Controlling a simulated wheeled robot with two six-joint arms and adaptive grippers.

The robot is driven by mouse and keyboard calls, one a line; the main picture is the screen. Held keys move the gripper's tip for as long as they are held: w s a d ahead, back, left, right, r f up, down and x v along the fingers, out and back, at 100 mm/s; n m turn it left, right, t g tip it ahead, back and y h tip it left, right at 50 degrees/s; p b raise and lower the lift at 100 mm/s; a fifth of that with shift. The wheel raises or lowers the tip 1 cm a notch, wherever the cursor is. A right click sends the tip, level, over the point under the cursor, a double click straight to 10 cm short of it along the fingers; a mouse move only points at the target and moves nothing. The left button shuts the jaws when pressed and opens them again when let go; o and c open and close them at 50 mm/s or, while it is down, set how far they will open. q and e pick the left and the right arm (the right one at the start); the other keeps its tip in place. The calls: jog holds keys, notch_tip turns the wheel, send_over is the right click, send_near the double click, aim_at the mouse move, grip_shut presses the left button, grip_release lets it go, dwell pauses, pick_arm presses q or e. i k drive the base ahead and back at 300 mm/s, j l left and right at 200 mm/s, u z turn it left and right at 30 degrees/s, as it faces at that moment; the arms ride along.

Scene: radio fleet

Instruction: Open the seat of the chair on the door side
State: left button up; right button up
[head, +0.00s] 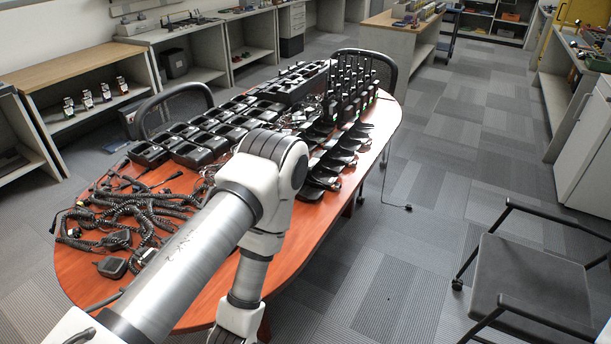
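A dark chair (522,279) stands on the carpet at the right, apart from the table. Its broad grey seat panel appears to lie flat between two black armrests. Its right part and backrest are cut off or hidden. No door is in view, so I cannot tell from this which side is the door side. My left arm comes in from the lower left, bends over the table and points down at the bottom edge. Its gripper is outside the picture, well left of the chair. My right gripper is not in view.
The orange-brown table (300,262) holds chargers, radios and coiled cords. Black chairs stand at its left side (145,117) and far end (408,70). Shelving units line the left wall, and a white cabinet (590,150) stands at the right. Carpet between table and right-hand chair is mostly clear.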

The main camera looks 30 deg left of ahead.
aim_at(549, 281)
jog(key=i+j+z, duration=0.1)
jog(key=z, duration=0.2)
jog(key=i+j+z, duration=0.1)
jog(key=j+z, duration=0.2)
jog(key=i+j+z, duration=0.15)
jog(key=i+z, duration=0.15)
jog(key=i+j+z, duration=0.3)
jog(key=i, duration=0.2)
